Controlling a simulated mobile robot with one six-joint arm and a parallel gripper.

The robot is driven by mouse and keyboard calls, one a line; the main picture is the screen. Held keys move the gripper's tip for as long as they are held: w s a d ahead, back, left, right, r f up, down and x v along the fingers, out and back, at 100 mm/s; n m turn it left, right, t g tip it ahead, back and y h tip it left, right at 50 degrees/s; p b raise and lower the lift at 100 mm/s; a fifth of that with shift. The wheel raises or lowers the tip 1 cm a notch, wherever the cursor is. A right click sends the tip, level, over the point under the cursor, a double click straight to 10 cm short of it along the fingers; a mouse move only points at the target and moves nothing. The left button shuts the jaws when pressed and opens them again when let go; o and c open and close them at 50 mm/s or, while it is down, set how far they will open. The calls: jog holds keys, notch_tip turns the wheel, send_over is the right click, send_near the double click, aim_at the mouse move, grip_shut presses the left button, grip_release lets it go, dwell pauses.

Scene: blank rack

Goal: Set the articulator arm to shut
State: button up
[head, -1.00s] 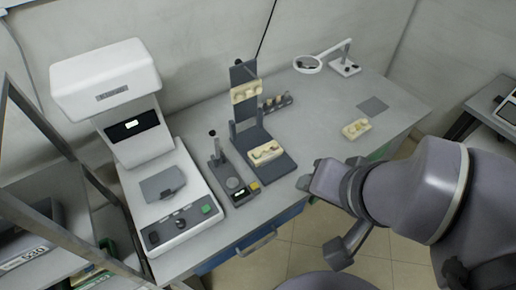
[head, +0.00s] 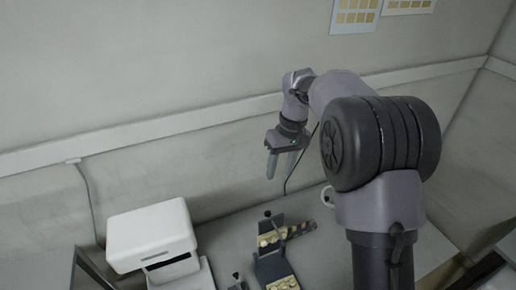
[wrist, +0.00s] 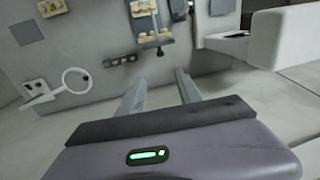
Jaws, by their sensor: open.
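The articulator is a dark stand with its hinged arm (head: 279,222) raised, standing up from the base (head: 268,268). A cream upper cast (head: 268,240) is on the raised arm. A lower cast (head: 283,284) sits on the base, cut by the bottom edge of the head view. In the wrist view the picture is turned around, with the lower cast (wrist: 143,8) at the top edge and the upper cast (wrist: 155,38) below it. My gripper (head: 281,172) is open and empty, fingers down, above and behind the articulator near the wall. Its fingers (wrist: 160,88) stand apart, touching nothing.
A white machine (head: 150,235) stands left of the articulator. A rack of small pieces (wrist: 120,60) lies beside it. A magnifier (wrist: 75,80), a loose cast (wrist: 52,8) and a grey square pad (wrist: 27,32) are on the magnifier's side of the bench. The wall is close behind my gripper.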

jog(key=shift+n, duration=0.3)
jog(key=a+f, duration=0.1)
jog(key=f, duration=0.4)
jog(key=a+f, duration=0.1)
jog(key=f, duration=0.5)
jog(key=f+b, duration=0.1)
jog(key=f, duration=0.5)
jog(key=shift+s+a+f, duration=0.2)
jog(key=shift+s+a, duration=0.1)
jog(key=shift+a, duration=0.1)
jog(key=shift+w+f, duration=0.1)
jog(key=shift+f, duration=0.25)
grip_shut()
